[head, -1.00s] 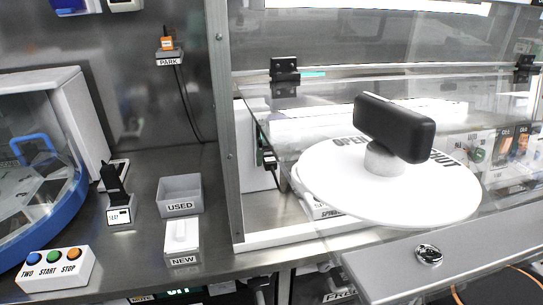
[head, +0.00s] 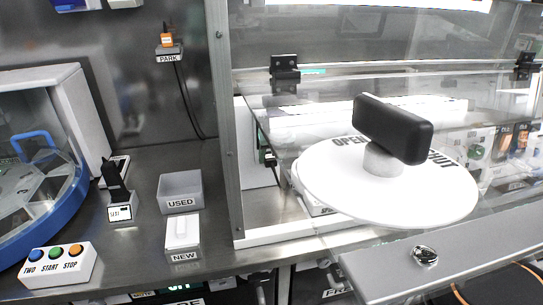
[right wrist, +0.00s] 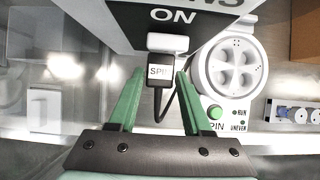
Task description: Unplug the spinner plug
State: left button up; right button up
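The spinner plug (right wrist: 160,69) shows in the right wrist view as a dark block labelled SPIN. Its far end meets a white socket piece (right wrist: 168,43) under the ON sign, and its black cable curves down at the right. My right gripper (right wrist: 159,75) has its two green fingers apart, one on each side of the plug, with visible gaps, so it looks open. The spinner (right wrist: 237,65), white with a round grey rotor, stands to the right. In the head view the right gripper is hard to make out behind the glass. My left gripper is not in view.
In the head view a white disc with a black handle (head: 395,128) blocks much of the glass enclosure. A metal post (head: 222,120) stands at its left. A green SPIN button (right wrist: 215,112) is close to the right finger. USED (head: 180,203) and NEW (head: 182,256) boxes stand on the bench.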

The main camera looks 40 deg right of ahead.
aim_at(274, 169)
grip_shut()
jog(key=shift+s+f, duration=0.1)
jog(key=shift+s, duration=0.1)
dwell(0.3)
jog(key=shift+s+a, duration=0.15)
jog(key=shift+s, duration=0.1)
jog(key=shift+s+a+b, duration=0.4)
jog(key=shift+s, duration=0.3)
jog(key=shift+s+a+b, duration=0.4)
jog(key=shift+s, duration=0.25)
